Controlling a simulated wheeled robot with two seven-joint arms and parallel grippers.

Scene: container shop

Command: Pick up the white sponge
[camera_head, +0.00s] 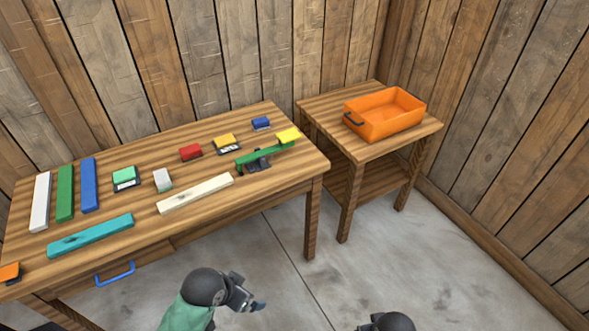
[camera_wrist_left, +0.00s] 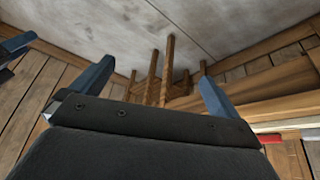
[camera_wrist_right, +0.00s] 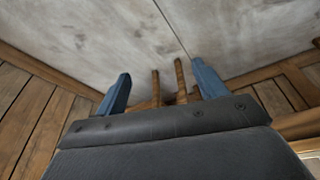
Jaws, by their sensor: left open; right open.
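A small white sponge-like block (camera_head: 162,180) with a greenish lower edge lies on the wooden table (camera_head: 205,160), in the middle of the other items. My left gripper (camera_head: 258,304) is in front of the table, well apart from the block, at the bottom of the head view. In the left wrist view my left gripper (camera_wrist_left: 155,90) has its blue fingers spread with nothing between them. In the right wrist view my right gripper (camera_wrist_right: 163,85) is also open and empty. In the head view only a dark part of my right arm shows at the bottom edge.
A green-topped block (camera_head: 125,176) lies left of the white one, a cream bar (camera_head: 196,193) to its right. Red (camera_head: 190,152), yellow (camera_head: 224,140) and blue (camera_head: 261,123) blocks lie behind. A green-yellow tool (camera_head: 265,153) is rightward. An orange bin (camera_head: 385,115) stands on a side table (camera_head: 365,150).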

